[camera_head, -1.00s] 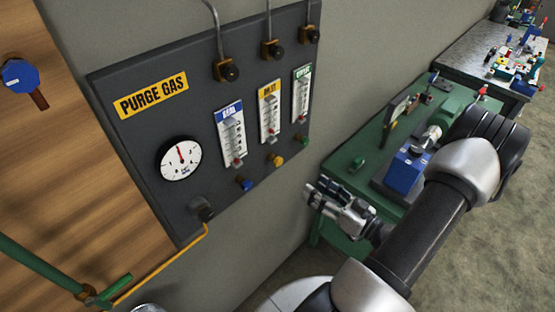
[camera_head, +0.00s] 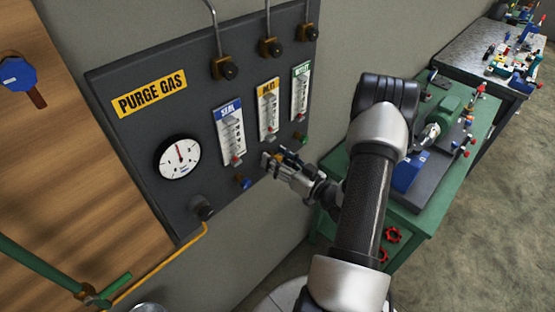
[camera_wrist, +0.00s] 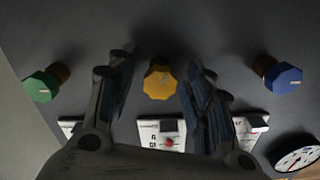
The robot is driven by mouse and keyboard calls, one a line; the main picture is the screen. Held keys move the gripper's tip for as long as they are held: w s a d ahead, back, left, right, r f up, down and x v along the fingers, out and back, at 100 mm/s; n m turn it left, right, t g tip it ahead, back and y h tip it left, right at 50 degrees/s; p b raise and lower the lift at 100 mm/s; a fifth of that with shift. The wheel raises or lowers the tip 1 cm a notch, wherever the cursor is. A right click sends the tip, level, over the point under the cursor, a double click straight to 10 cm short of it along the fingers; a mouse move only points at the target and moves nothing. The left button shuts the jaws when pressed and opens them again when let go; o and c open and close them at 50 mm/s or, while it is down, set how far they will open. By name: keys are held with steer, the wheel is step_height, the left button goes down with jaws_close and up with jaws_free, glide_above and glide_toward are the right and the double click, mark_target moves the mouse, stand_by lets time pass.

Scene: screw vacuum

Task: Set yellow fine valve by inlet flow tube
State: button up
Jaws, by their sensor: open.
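The yellow fine valve knob (camera_wrist: 159,83) shows in the wrist view between the two fingers of my open gripper (camera_wrist: 158,80). I cannot tell whether a finger touches it. In the head view my gripper (camera_head: 277,160) is at the panel, below the yellow-labelled inlet flow tube (camera_head: 268,111), and mostly hides the yellow knob. The inlet tube's lower end, with a red float mark (camera_wrist: 169,142), shows below the knob in the wrist view. The tube label is partly readable in the head view.
The blue knob (camera_wrist: 283,79) and green knob (camera_wrist: 40,87) sit on either side, clear of the fingers. The dark purge gas panel (camera_head: 115,130) carries a round gauge (camera_head: 178,159) and seal tube (camera_head: 229,134). A green bench (camera_head: 480,125) stands right of my arm.

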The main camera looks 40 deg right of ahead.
steer(key=c, duration=1.1)
steer(key=shift+b, duration=0.35)
steer(key=n+b, duration=0.5)
steer(key=b, duration=0.1)
steer(key=shift+f+n, duration=0.25)
steer(key=shift+n, duration=0.15)
steer(key=n+b, duration=0.3)
steer(key=b, duration=0.2)
steer(key=n+b, duration=0.2)
steer(key=b, duration=0.1)
steer(key=shift+r+n, duration=0.15)
steer(key=shift+n, duration=0.25)
steer(key=shift+r, duration=0.1)
